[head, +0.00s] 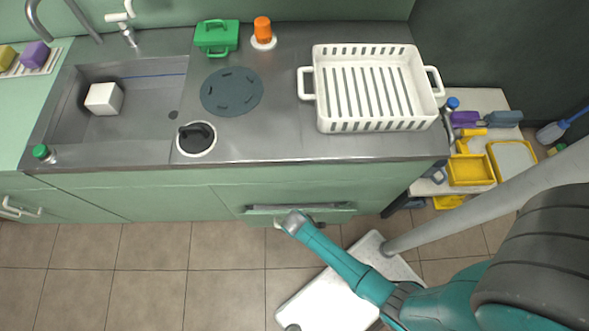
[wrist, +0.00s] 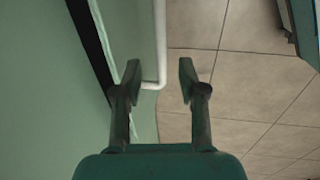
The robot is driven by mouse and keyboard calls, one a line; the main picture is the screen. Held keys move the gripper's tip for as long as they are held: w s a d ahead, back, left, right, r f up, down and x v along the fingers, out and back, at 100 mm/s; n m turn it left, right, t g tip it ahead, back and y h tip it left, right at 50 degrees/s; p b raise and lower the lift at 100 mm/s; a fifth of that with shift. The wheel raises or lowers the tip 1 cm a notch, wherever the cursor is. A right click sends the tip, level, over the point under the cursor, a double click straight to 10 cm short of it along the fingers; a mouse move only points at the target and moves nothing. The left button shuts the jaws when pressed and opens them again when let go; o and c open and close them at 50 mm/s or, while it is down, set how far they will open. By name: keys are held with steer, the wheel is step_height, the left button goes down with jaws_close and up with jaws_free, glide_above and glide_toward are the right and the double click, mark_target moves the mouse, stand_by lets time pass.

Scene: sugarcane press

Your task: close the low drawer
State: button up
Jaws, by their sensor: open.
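The low drawer's green front (wrist: 140,100) shows in the wrist view, with a dark gap (wrist: 92,40) between it and the large green panel at left. A white bar handle (wrist: 160,40) runs along this front and bends in toward it. My gripper (wrist: 158,80) is open, its two fingers on either side of the handle's bent end in the picture. I cannot tell whether they touch it. In the head view my gripper (head: 286,222) is at the cabinet front, just under a grey bar handle (head: 300,208). The low drawer is mostly hidden there by the cabinet and my arm.
The steel counter (head: 270,130) overhangs the cabinet and holds a white slotted basket (head: 370,122). A low side table (head: 495,100) with yellow trays stands at right. Another white handle (head: 20,208) is at far left. Tiled floor (head: 150,270) is clear at front left.

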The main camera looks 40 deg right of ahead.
steer(key=shift+w+d+f, duration=0.1)
steer(key=shift+w+f, duration=0.05)
steer(key=shift+f, duration=0.9)
steer(key=shift+w+d+f, duration=0.15)
steer(key=shift+f, duration=0.9)
steer(key=shift+w+d+f, duration=0.1)
steer(key=shift+w+f, duration=0.05)
steer(key=shift+f, duration=0.9)
jaws_close()
